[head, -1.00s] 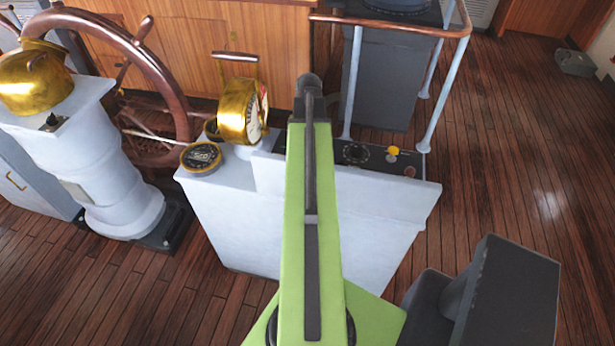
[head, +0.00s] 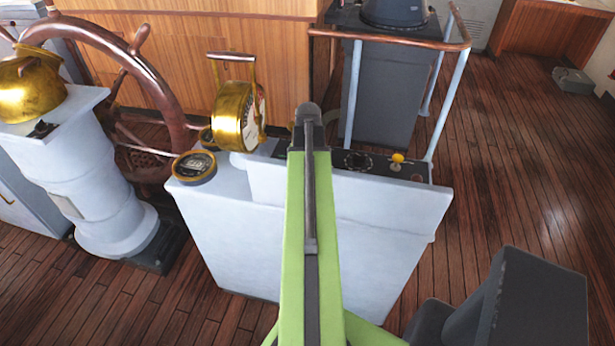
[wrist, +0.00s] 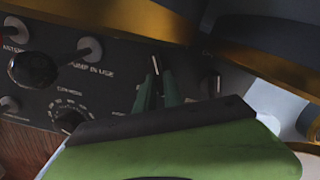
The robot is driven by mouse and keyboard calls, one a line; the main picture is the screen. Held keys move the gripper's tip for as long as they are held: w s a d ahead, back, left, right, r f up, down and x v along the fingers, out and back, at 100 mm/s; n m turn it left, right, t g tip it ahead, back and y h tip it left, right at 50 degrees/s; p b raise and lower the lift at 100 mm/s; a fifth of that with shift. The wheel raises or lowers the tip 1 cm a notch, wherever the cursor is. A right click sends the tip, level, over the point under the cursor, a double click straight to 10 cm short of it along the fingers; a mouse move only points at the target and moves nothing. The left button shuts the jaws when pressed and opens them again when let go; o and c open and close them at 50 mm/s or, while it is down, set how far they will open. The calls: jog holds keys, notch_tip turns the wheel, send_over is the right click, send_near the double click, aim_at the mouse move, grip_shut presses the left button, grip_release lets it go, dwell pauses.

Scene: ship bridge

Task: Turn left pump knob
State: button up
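In the wrist view a dark control panel (wrist: 110,75) carries several knobs and a label reading "PUMP IN USE". A dark knob with a white pointer line (wrist: 155,66) sits just beyond my fingertips; I cannot tell if it is the left pump knob. My gripper (wrist: 158,88) points at it with two green fingers slightly apart. Whether they touch it cannot be told. In the head view the panel (head: 383,163) lies on top of a white console (head: 385,215), and my arm hides my gripper and the panel's left part.
A round black knob (wrist: 33,68) and light-capped switches (wrist: 90,48) stand close by on the panel. A brass instrument (head: 232,115) and a round gauge (head: 194,167) stand on the console's left. A railing (head: 390,36) rises behind.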

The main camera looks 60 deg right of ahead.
grip_shut()
jog(key=m, duration=0.5)
jog(key=shift+s+d+m, duration=0.2)
jog(key=shift+s+m, duration=0.05)
jog(key=shift+m, duration=0.15)
jog(key=m, duration=0.5)
jog(key=shift+s+m, duration=0.25)
jog(key=shift+m, duration=0.45)
jog(key=o, duration=0.6)
grip_release()
